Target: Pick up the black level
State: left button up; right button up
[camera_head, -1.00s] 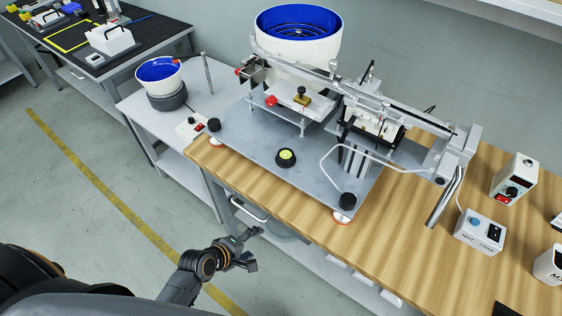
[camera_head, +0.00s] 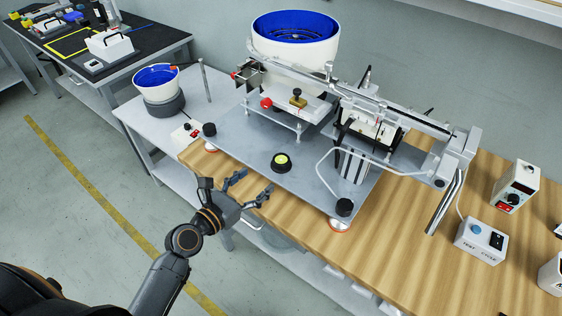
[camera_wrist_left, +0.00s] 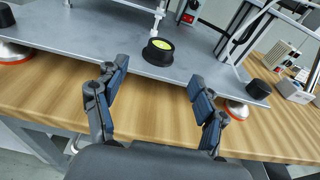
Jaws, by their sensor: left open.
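The black level (camera_head: 281,162) is a small round black puck with a yellow-green face. It sits flat on the grey metal base plate (camera_head: 240,143), near its front edge. In the left wrist view the level (camera_wrist_left: 158,51) stands beyond and between my fingers. My left gripper (camera_head: 253,187) is open and empty, in front of the plate's edge and left of the level. The left gripper's two fingers (camera_wrist_left: 160,85) are spread wide in the wrist view and do not touch the level. My right gripper is not in view.
The plate carries a white bowl feeder with blue inside (camera_head: 296,45) and a gantry rail (camera_head: 385,98). A black knob (camera_head: 344,207) stands at the plate's front right corner. The wooden table (camera_head: 300,235) is clear in front. Control boxes (camera_head: 481,238) stand at right.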

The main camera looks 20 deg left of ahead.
aim_at(276, 165)
pick_arm(q)
jog(key=x, duration=1.1)
jog(key=shift+w+d+f, duration=0.15)
jog(key=shift+w+d, duration=0.05)
jog(key=shift+w, duration=0.1)
jog(key=c, duration=1.3)
